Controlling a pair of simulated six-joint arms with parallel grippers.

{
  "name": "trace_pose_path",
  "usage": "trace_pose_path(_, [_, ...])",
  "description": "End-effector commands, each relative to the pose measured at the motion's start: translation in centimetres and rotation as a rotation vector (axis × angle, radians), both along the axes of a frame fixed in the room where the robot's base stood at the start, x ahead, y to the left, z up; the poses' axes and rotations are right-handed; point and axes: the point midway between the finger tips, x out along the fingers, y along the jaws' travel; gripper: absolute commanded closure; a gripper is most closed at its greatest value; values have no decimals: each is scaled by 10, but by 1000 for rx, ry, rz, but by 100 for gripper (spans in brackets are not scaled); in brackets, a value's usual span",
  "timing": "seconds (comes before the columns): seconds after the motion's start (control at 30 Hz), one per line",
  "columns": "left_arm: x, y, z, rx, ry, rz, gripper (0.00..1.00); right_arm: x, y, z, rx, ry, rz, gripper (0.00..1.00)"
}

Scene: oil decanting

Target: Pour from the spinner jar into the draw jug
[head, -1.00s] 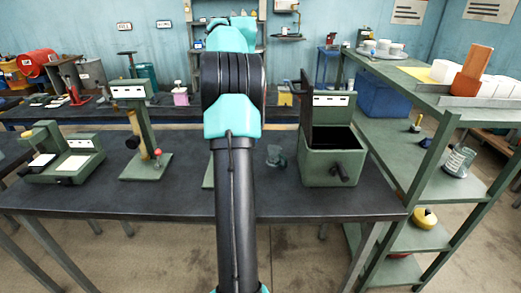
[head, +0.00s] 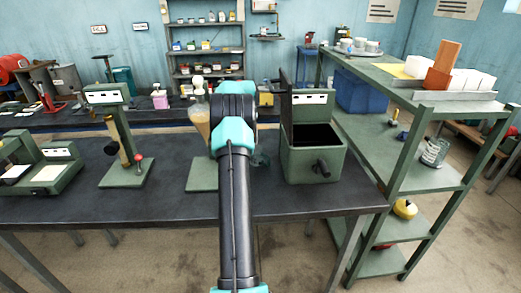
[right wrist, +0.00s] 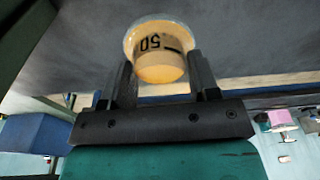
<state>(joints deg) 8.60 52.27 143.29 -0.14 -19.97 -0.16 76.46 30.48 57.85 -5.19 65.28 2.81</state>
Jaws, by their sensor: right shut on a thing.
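My right gripper shows in the right wrist view (right wrist: 158,90), shut on a round clear vessel (right wrist: 158,48) with amber contents and the mark "50" upside down. It looks like the spinner jar. My left gripper is out of view.
A glass bulb of amber liquid (head: 200,122) is left of my arm, above a green base plate (head: 201,176). A green box with a raised lid (head: 313,162) stands to the right. Green stands are at left; a shelf rack (head: 425,180) is at right.

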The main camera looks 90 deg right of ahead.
Motion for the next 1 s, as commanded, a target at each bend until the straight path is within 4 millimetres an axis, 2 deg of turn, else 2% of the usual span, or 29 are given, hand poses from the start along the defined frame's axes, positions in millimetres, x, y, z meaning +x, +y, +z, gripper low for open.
trace_pose_path(0.1, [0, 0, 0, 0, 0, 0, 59, 0, -5, -20, 0, 0, -9, 71])
trace_pose_path(0.27, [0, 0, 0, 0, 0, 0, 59, 0, -8, -32, -2, 0, -16, 71])
trace_pose_path(0.67, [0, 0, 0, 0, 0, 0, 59, -2, -6, -32, -12, -6, -19, 71])
trace_pose_path(1.0, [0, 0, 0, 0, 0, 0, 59, -18, 6, -27, -131, -65, -31, 71])
